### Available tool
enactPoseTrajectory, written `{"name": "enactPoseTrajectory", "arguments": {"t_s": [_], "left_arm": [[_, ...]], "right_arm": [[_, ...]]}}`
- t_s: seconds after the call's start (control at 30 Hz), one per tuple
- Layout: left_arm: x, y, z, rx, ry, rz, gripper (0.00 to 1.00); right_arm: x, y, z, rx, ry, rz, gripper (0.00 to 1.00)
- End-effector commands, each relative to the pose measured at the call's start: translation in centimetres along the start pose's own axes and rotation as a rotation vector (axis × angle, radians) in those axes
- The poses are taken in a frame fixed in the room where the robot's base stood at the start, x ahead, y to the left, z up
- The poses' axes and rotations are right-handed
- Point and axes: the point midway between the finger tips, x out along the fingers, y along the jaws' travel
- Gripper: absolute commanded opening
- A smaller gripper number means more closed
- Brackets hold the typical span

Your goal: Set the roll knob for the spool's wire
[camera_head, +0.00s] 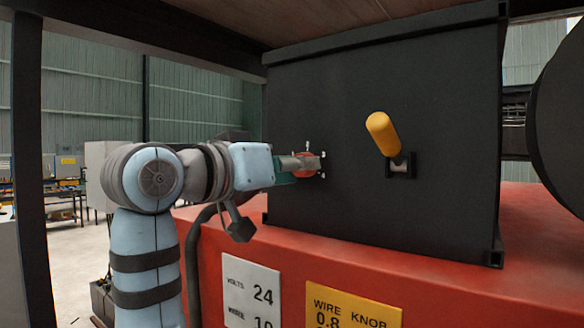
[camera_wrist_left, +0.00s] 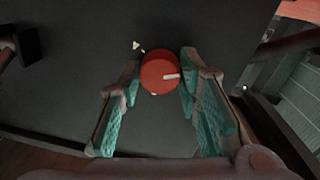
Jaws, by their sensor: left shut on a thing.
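The red roll knob (camera_wrist_left: 160,72) has a white pointer line and sits on the dark panel. In the wrist view the line points to the right of the picture. My left gripper (camera_wrist_left: 160,82) is shut on the knob, one finger at each side. In the head view the gripper (camera_head: 303,166) reaches the panel from the left and covers most of the knob. White marks show around the knob, too small to read. My right gripper is not in view.
The dark box (camera_head: 440,90) carries a yellow-handled lever (camera_head: 383,134) right of the knob. It stands on a red base with a white plate (camera_head: 251,290) reading "VOLTS 24" and a yellow plate (camera_head: 352,308) reading "WIRE KNOB 0.8". A dark round shape (camera_head: 560,120) is at far right.

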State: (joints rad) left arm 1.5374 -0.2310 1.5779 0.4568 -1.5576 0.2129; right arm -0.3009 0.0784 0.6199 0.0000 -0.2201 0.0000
Motion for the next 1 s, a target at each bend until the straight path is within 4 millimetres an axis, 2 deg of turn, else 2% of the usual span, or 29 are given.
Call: {"name": "enactPoseTrajectory", "arguments": {"t_s": [1.0], "left_arm": [[-0.1, -0.1, -0.2, 0.833, -0.044, -0.019, 0.04]], "right_arm": [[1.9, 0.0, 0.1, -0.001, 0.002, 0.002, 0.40]]}}
